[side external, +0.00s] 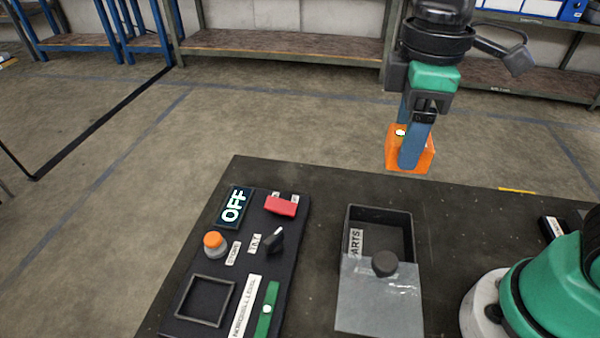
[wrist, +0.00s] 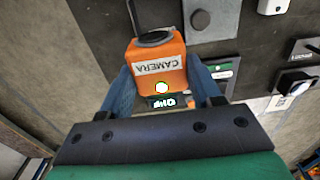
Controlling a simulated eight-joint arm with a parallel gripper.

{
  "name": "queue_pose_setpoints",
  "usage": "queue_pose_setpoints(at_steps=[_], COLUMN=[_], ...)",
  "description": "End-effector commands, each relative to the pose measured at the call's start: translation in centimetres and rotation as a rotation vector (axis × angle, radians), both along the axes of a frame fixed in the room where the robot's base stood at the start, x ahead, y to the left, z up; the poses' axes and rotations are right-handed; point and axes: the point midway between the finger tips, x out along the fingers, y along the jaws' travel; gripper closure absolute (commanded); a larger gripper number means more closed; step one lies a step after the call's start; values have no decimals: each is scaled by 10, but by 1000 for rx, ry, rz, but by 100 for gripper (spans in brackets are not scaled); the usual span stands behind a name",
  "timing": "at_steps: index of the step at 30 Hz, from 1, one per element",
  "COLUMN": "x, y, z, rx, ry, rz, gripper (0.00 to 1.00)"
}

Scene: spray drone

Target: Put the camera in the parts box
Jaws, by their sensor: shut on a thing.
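My gripper (side external: 414,148) is shut on the orange camera (side external: 394,162) and holds it in the air beyond the table's far edge. In the wrist view the camera (wrist: 158,68) sits between the blue fingers (wrist: 160,98), with its CAMERA label and dark round lens showing. The dark parts box (side external: 408,222) stands on the table, nearer the side camera than my gripper. Its far part is open and looks empty. A grey lid (side external: 378,305) with a black knob (side external: 385,263) lies over its near side.
A control panel left of the box has an OFF display (side external: 234,206), a red switch (side external: 281,206), an orange button (side external: 213,240), a black knob (side external: 273,240) and a square frame (side external: 205,300). A small black item (side external: 553,229) lies at the right. The table (side external: 330,190) is bare between panel and box.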

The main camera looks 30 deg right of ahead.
Motion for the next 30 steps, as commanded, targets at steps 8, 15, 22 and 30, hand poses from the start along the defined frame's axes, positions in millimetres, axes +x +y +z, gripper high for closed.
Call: queue_pose_setpoints(at_steps=[8,15,22,30], x=[0,1,1,0], y=[0,1,1,0], z=[-64,-107,-132,-148], rx=[0,0,0,0], ry=[0,0,0,0], rz=[0,0,-1,-1], gripper=[97,97,97,97])
